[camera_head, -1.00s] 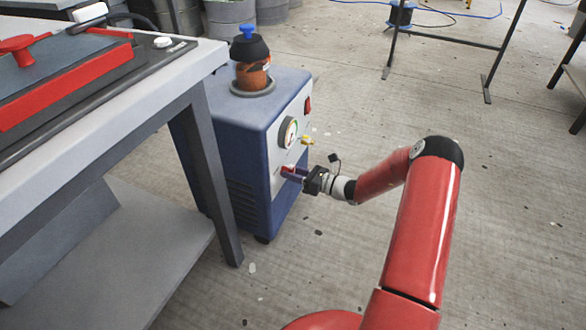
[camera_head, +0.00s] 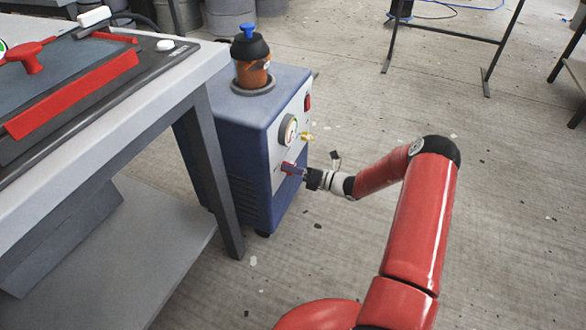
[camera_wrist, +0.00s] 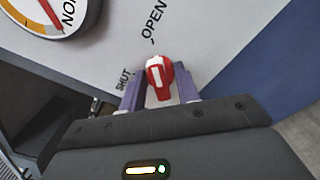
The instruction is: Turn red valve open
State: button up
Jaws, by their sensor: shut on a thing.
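The red valve (camera_wrist: 159,75) is a small red knob with a white mark, on the light front panel of the blue machine (camera_head: 243,135). In the wrist view it sits between the two purple fingers of my gripper (camera_wrist: 158,84), which is shut on it. SHUT is printed at the knob's lower left and OPEN above it. I cannot tell exactly which word the knob points to. In the head view my gripper (camera_head: 292,168) reaches the panel from the right, and its fingers mostly hide the valve.
A round gauge (camera_head: 288,130) and a brass fitting (camera_head: 307,137) are above the valve. An orange pot with a black lid (camera_head: 252,62) stands on the machine. A grey table (camera_head: 160,108) with a red-edged mould is at the left.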

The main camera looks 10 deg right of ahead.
jog(key=o, duration=1)
jog(key=shift+c, duration=0.2)
jog(key=v, duration=0.8)
jog(key=shift+a, duration=0.1)
